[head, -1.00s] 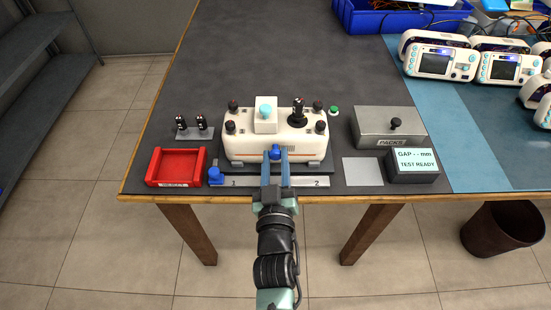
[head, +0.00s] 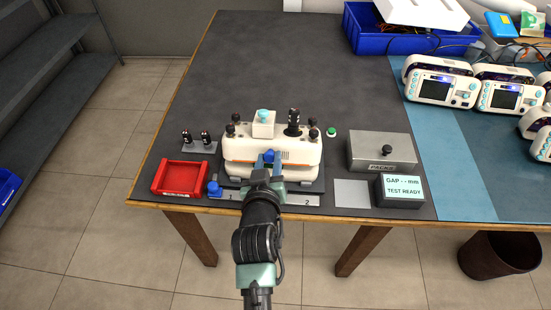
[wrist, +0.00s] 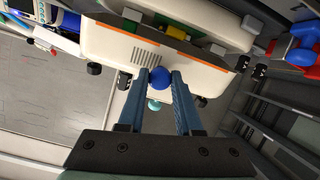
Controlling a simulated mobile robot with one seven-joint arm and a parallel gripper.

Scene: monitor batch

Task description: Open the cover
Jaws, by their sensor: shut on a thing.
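The white device (head: 300,155) stands on a dark base near the table's front edge. Its upper cover (head: 240,152) has an orange stripe, vents and a blue front knob (wrist: 160,78). My gripper (head: 268,158) is shut on this knob, with a blue finger on each side in the wrist view. The cover's front is raised a little off the lower body (wrist: 225,22). Through the gap, green and yellow parts (wrist: 175,32) show in the wrist view. Most of the inside is hidden. A white block with a teal knob (head: 263,116) sits on top.
A red tray (head: 180,195) and blue-knobbed piece (head: 214,189) lie left. A small rack (head: 197,147) stands behind the tray. At right are a grey lidded box (head: 375,150), a "TEST READY" display (head: 402,190) and a grey plate (head: 351,193).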

